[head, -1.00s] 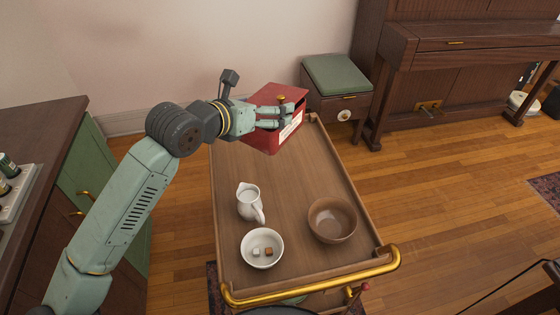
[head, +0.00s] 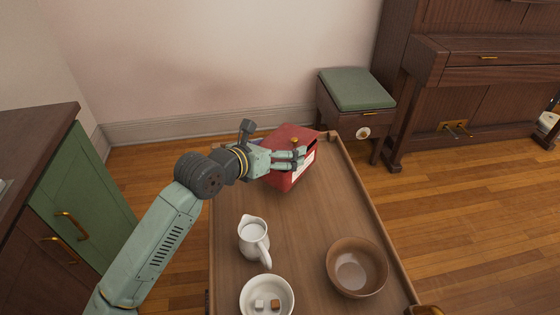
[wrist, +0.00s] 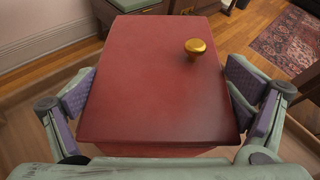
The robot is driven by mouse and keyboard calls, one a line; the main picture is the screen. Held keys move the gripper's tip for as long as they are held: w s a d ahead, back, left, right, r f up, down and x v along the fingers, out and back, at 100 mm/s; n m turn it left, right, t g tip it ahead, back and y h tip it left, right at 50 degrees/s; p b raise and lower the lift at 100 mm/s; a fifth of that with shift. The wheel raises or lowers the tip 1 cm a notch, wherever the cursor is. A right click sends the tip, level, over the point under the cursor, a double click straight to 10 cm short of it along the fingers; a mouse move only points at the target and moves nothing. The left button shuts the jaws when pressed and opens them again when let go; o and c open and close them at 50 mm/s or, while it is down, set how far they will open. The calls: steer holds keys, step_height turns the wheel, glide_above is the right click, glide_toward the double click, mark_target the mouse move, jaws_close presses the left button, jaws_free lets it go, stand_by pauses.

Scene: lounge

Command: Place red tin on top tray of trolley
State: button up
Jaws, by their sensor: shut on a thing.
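The red tin (head: 287,180), a box with a gold knob on its lid and a pale label on its side, is at the far end of the trolley's wooden top tray (head: 300,225). My gripper (head: 290,158) is shut on the tin from the left in the head view. In the wrist view the red tin (wrist: 150,90) lies between the two fingers (wrist: 165,98), with its lid facing up and level. The tin's base is over the tray; I cannot tell for certain whether it touches the wood.
A white jug (head: 252,240), a white bowl (head: 266,298) with small cubes and a brown bowl (head: 357,268) stand on the nearer tray. Bare wood lies between them and the tin. A raised rim (head: 375,220) edges the tray. A green-topped stool (head: 356,88) stands beyond.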

steer(key=shift+f, duration=1.8)
steer(key=shift+f, duration=0.2)
steer(key=o, duration=1.5)
steer(key=shift+o, duration=0.2)
steer(key=shift+r, duration=0.1)
steer(key=shift+r+p, duration=0.2)
steer(key=shift+p, duration=0.1)
steer(key=b+v, duration=0.4)
steer(key=v, duration=0.8)
